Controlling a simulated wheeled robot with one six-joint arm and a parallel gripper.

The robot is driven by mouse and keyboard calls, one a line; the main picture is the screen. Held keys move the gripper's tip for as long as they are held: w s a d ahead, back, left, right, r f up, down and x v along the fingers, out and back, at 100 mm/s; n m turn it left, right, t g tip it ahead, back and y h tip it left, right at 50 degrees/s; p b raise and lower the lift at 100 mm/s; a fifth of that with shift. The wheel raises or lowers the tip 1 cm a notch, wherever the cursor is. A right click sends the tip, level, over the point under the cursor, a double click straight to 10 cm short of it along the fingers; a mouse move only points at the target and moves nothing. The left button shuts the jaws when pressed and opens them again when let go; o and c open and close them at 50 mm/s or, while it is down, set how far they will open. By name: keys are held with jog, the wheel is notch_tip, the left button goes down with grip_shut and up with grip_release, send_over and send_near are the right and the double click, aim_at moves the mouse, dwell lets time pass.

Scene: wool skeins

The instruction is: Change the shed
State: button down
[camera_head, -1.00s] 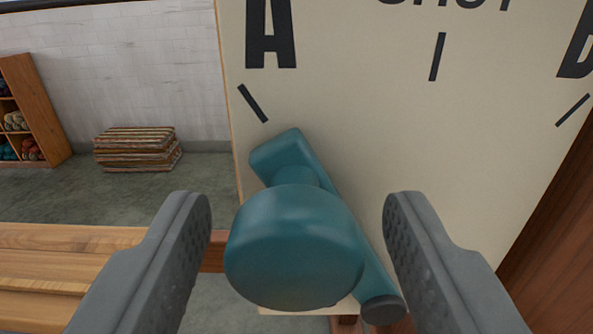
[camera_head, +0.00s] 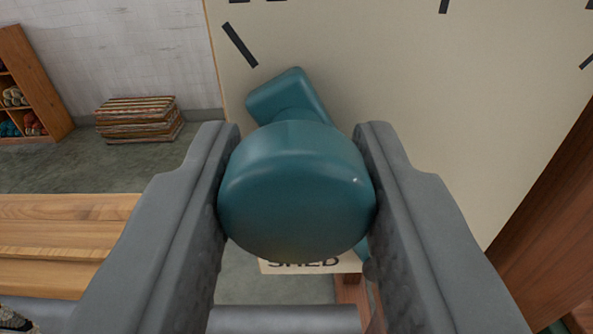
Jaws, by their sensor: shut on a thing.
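A teal lever with a thick round knob (camera_head: 297,190) stands out from a cream dial plate (camera_head: 420,130). My gripper (camera_head: 297,185) is shut on the knob, with one grey finger touching each side. The lever's upper end (camera_head: 285,92) shows behind the knob and leans toward the upper left, near a black tick mark (camera_head: 240,45) on the plate. The lever's lower end is mostly hidden behind my right finger. The word "SHED" shows at the plate's bottom edge, partly covered by the knob.
A wooden bench or beam (camera_head: 60,240) lies at the left. A dark wooden post (camera_head: 550,210) stands close on the right. Striped folded textiles (camera_head: 138,120) lie on the floor by the white wall, next to a shelf (camera_head: 35,85) of yarn.

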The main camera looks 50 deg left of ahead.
jog(key=shift+w+d+r+m, duration=0.4)
jog(key=shift+w+d+m, duration=0.3)
jog(key=shift+m, duration=0.4)
jog(key=w+d+m, duration=0.2)
jog(key=m, duration=0.1)
jog(key=shift+r+m, duration=0.2)
jog(key=shift+m, duration=0.1)
jog(key=w+d+m, duration=0.2)
jog(key=m, duration=0.1)
jog(key=shift+f, duration=0.25)
jog(key=shift+w+d+f+m, duration=0.2)
jog(key=shift+w+d+m, duration=0.1)
jog(key=shift+m, duration=0.35)
jog(key=shift+w+d+f+m, duration=0.15)
jog(key=shift+w+d+m, duration=0.15)
jog(key=shift+m, duration=0.35)
jog(key=c, duration=1)
grip_release()
jog(key=shift+d, duration=0.1)
